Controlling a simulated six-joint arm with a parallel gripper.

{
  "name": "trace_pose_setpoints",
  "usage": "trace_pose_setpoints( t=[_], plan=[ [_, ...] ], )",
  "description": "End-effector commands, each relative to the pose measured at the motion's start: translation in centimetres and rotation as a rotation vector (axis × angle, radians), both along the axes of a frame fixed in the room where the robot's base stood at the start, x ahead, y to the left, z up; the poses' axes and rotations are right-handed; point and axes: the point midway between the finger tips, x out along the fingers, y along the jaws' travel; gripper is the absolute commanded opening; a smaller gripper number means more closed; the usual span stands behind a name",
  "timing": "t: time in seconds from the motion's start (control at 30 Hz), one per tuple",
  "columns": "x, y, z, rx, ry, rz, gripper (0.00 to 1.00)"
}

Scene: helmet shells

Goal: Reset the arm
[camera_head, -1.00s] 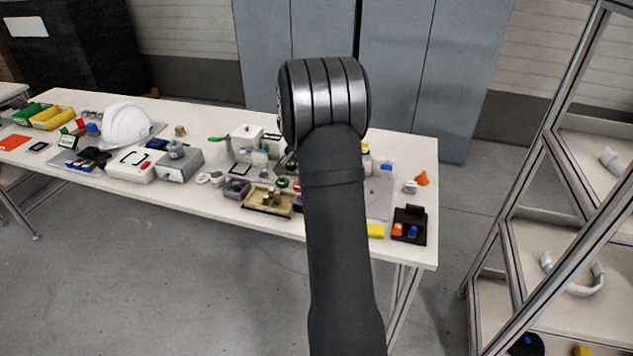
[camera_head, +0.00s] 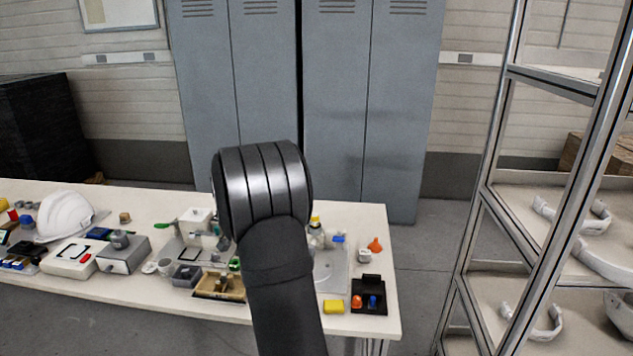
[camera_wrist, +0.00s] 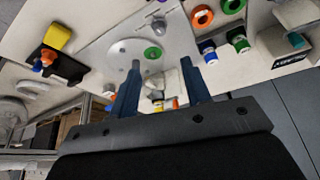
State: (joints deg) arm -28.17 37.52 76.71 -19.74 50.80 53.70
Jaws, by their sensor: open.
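My gripper (camera_wrist: 161,76) shows in the wrist view with its two blue fingers apart and nothing between them. The fingers point toward the table (camera_wrist: 85,50), over small parts on and near a grey plate; I cannot tell how high above them it is. In the head view my arm (camera_head: 270,240) rises in front of the table and bends at a thick grey joint. The gripper itself is hidden behind the arm there.
The table (camera_head: 120,290) is crowded: a white helmet shell (camera_head: 68,215), grey and white boxes, a yellow block (camera_head: 334,307), a black holder (camera_head: 369,296) and an orange cone (camera_head: 375,245). A metal-framed shelf (camera_head: 486,190) with white bands stands right. Lockers (camera_head: 400,120) stand behind.

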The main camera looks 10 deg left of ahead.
Motion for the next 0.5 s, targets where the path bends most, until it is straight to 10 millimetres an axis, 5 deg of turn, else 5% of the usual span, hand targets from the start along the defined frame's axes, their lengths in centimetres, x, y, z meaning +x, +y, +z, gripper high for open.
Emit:
trace_pose_setpoints(
  t=[0.5],
  plan=[
    [3.8,-1.1,-9.5,-0.001,0.001,0.000,0.44]
  ],
)
